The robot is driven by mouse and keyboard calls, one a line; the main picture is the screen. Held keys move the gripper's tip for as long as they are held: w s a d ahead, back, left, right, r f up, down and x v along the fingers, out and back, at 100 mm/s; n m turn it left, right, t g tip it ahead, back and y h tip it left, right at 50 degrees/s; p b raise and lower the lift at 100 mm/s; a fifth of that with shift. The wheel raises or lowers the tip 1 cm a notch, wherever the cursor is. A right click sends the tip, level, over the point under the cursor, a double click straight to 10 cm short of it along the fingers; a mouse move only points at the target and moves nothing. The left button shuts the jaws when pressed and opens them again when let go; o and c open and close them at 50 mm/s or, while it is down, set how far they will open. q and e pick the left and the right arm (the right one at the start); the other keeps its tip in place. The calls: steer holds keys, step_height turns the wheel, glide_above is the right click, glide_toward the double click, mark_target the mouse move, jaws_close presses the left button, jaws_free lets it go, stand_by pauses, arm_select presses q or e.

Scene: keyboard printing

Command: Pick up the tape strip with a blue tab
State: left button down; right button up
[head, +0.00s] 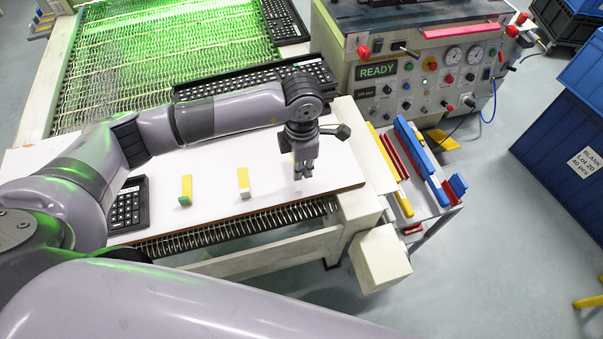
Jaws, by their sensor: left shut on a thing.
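My left gripper (303,171) points down over the right part of the white table top (225,165). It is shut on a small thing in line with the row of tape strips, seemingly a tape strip. The fingers hide nearly all of it, so I cannot make out a blue tab. A yellow tape strip with a green tab (185,190) stands on the table left of the gripper. A yellow tape strip with a white tab (244,183) stands between that one and the gripper. My right gripper is not in view.
A black keyboard (127,208) lies at the table's left; another (255,80) lies behind my arm by the green-lit conveyor (165,50). A control panel reading READY (377,70) stands at the back right. Red, blue and yellow bars (420,150) lie on a side rack.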

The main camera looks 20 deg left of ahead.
arm_select(q)
step_height(320, 180, up, 16)
steer(key=b, duration=0.2)
steer(key=shift+b, duration=0.35)
steer(key=shift+r, duration=0.1)
steer(key=c, duration=2.2)
jaws_free()
steer(key=shift+c, duration=0.2)
jaws_close()
steer(key=shift+a, duration=0.1)
